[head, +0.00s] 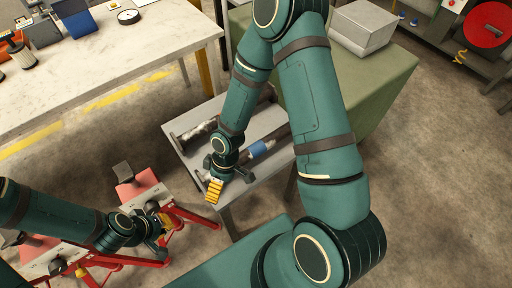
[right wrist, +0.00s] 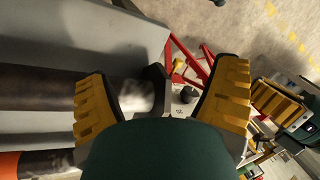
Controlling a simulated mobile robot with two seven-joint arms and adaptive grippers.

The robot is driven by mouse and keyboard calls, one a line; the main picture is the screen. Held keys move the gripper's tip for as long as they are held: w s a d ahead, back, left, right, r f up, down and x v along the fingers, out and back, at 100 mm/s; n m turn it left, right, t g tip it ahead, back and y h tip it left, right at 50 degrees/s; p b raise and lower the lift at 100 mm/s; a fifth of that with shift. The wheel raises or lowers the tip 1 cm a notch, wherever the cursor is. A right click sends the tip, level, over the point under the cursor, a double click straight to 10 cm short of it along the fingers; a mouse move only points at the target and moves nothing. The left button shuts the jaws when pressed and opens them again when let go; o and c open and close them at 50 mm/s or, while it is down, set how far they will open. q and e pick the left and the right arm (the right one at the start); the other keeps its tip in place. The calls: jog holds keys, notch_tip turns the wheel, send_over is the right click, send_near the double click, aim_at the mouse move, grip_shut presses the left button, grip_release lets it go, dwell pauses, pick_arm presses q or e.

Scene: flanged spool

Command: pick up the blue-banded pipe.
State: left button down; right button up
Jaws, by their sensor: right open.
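The blue-banded pipe lies on the grey table (head: 233,217); its blue band (head: 262,148) shows in the head view, and my right arm hides part of the pipe. My right gripper (head: 214,188) is over the near edge of the table, by the pipe's near end. In the right wrist view my right gripper (right wrist: 160,98) has its yellow fingers wide apart. A dark pipe with a pale end and a black flange (right wrist: 155,90) shows behind and between them; no blue band shows there. My left gripper (head: 155,227) is left of the table; its opening is unclear.
Another dark, shiny pipe (head: 198,133) lies to the left on the same table. An orange band (right wrist: 10,165) shows in the right wrist view. A red stand (head: 180,212) is near my left gripper. A white workbench (head: 100,55) and a green cabinet (head: 385,75) stand behind.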

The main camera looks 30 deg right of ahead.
jog(key=w+d+r+n+g+h, duration=0.1)
jog(key=w+d+r+n+h, duration=0.15)
jog(key=d+n, duration=0.3)
jog(key=n+h+p, duration=0.2)
jog(key=n+h, duration=0.4)
send_near(253, 146)
jog(key=shift+t, duration=0.3)
jog(key=x, duration=0.2)
jog(key=b+x, duration=0.1)
jog(key=x, duration=0.4)
jog(key=shift+s+d+b, duration=0.3)
jog(key=shift+b, duration=0.05)
jog(key=x, duration=0.2)
jog(key=b+x, duration=0.1)
jog(key=x, duration=0.1)
jog(key=shift+s+a+f, duration=0.1)
jog(key=shift+s+a, duration=0.05)
jog(key=shift+a, duration=0.15)
jog(key=shift+d+f, duration=0.25)
jog(key=shift+f, duration=0.3)
jog(key=shift+c, duration=0.4)
jog(key=shift+r, duration=0.1)
jog(key=c, duration=1.3)
